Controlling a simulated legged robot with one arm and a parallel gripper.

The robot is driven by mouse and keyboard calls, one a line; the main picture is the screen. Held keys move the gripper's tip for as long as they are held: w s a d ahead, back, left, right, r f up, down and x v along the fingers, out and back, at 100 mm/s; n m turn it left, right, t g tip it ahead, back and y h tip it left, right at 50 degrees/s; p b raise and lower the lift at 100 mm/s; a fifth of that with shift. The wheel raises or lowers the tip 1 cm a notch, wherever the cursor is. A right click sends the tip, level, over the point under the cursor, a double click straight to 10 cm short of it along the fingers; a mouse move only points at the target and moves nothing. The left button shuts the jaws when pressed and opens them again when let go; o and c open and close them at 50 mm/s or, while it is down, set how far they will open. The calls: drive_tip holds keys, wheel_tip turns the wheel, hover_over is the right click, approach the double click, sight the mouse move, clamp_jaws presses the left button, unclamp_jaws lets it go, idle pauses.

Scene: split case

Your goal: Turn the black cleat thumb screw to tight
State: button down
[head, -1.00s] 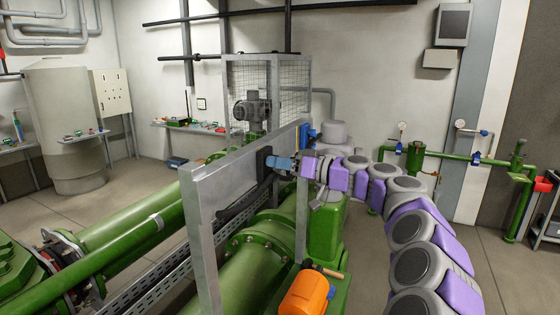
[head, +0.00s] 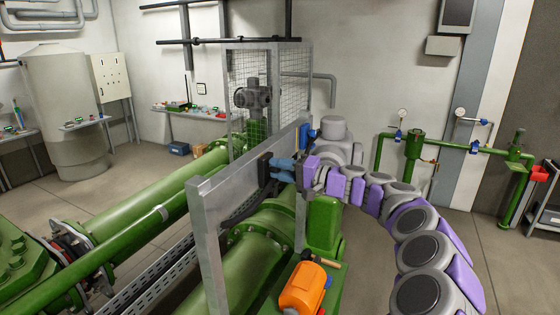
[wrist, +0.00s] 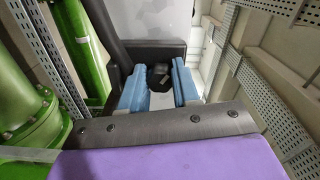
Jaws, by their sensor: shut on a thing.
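The black thumb screw (wrist: 158,75) is between my gripper's two blue fingers in the wrist view. My gripper (wrist: 159,84) is shut on it. In the head view my gripper (head: 280,169) is at the cleat from the right; the screw itself is hidden there. Whether the screw is tight cannot be told.
A grey metal panel frame (head: 215,205) rises beside the cleat. A black cable (head: 243,206) curves down from it. Green pipes (head: 130,225) run on both sides. An orange motor (head: 304,288) stands below my arm. A wire mesh cage (head: 292,95) is behind.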

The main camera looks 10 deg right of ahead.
drive_tip(key=m+p, duration=1)
drive_tip(key=shift+f, duration=0.1)
drive_tip(key=shift+f+m, duration=0.1)
drive_tip(key=shift+m, duration=0.2)
idle(0.3)
drive_tip(key=c, duration=1.2)
unclamp_jaws()
drive_tip(key=o, duration=0.4)
drive_tip(key=shift+w+d, duration=0.1)
drive_tip(key=shift+w, duration=0.1)
drive_tip(key=shift+c, duration=0.2)
drive_tip(key=shift+s+d+r, duration=0.1)
drive_tip(key=shift+s+r, duration=0.1)
drive_tip(key=shift+r, duration=0.05)
drive_tip(key=shift+b+v, duration=1.25)
drive_tip(key=shift+v, duration=7.45)
